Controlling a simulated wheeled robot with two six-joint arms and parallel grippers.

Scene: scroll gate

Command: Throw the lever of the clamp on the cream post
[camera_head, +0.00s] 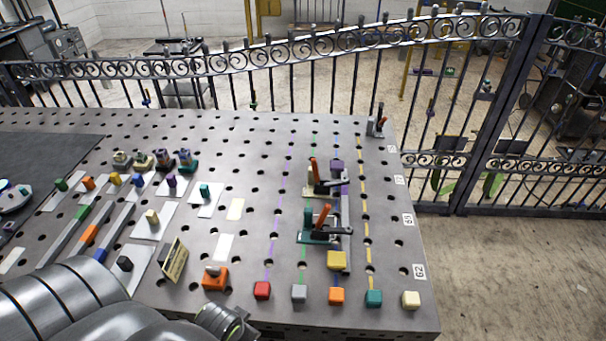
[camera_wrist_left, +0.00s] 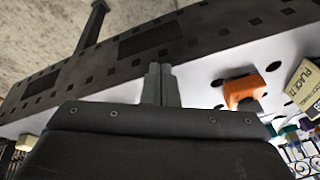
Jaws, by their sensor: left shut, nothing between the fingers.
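Two toggle clamps with orange levers stand at the right of the table. The far one has a cream post (camera_head: 308,188) and its orange lever (camera_head: 314,169) stands nearly upright, leaning a little. The near one has a teal base (camera_head: 313,236) and its orange lever (camera_head: 323,216) leans to the right. My left gripper (camera_head: 240,324) is low at the table's front edge, well apart from both clamps. In the left wrist view its fingers (camera_wrist_left: 161,84) are together and empty; the clamps are not recognisable there. My right gripper is not in view.
A row of coloured cubes, including a red one (camera_head: 262,290), lines the front edge. An orange block (camera_head: 215,278) and a small sign (camera_head: 174,261) stand beside my left arm. A yellow block (camera_head: 336,260) is in front of the clamps. Coloured blocks on white plates fill the left.

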